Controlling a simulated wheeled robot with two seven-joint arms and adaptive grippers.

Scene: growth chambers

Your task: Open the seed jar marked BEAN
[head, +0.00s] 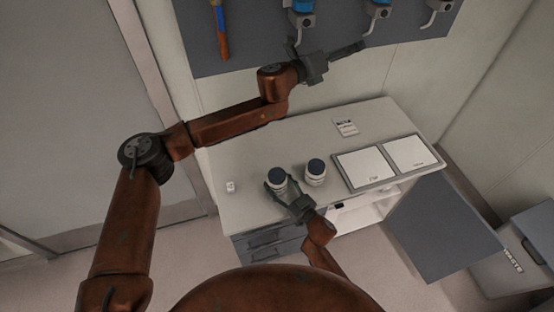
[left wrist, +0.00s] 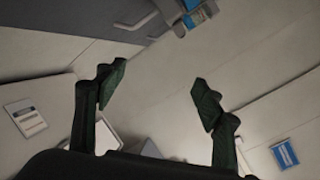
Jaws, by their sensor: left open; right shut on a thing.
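Two white jars with dark blue lids stand on the pale bench: the left jar (head: 278,185) and the right jar (head: 315,179). Both lids are on. Any name on the jars is too small to read, so I cannot tell which is BEAN. My right gripper (head: 281,189) is shut around the left jar's body from the front, below its lid. My left gripper (head: 326,50) is raised near the back wall, well above and behind the jars. Its two fingers are spread and empty in the left wrist view (left wrist: 158,76); no jar shows there.
The bench (head: 250,160) has a small white item (head: 230,187) at left, a card (head: 345,127) behind, and white square panels (head: 365,167) at right. A dark wall board (head: 270,50) with tools and blue-topped dispensers is behind.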

